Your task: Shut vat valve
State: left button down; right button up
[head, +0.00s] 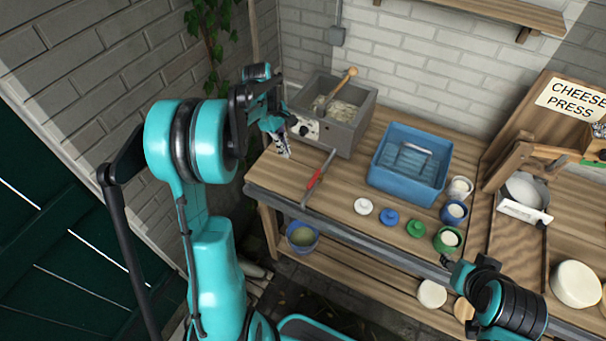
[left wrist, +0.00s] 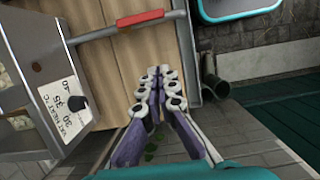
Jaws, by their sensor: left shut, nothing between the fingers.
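The vat is a grey box (head: 352,125) at the back left of the bench, with pale contents and a wooden-handled tool in it. A grey bar with a red grip (head: 317,182) extends in front of it. In the left wrist view the red grip (left wrist: 140,18) lies beyond my fingers. I cannot tell whether this bar is the valve handle or a loose tool. A white plate with a black dial (left wrist: 75,104) is on the vat's front. My left gripper (head: 285,153) is shut and empty, in front of the vat, apart from the red grip.
A blue tub (head: 410,163) stands right of the vat. White, blue and green lids and small pots (head: 447,239) line the front edge. A cheese press (head: 524,190) is at the right. My right arm (head: 505,303) is low at the right; its fingers are unclear.

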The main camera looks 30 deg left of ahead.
aim_at(314, 180)
dwell(0.3)
pick_arm(q)
jog(key=b+x, duration=0.2)
jog(key=x, duration=0.8)
jog(key=shift+b, duration=0.3)
jog(key=d, duration=0.3)
jog(key=shift+s+d, duration=0.1)
jog(key=shift+d, duration=0.45)
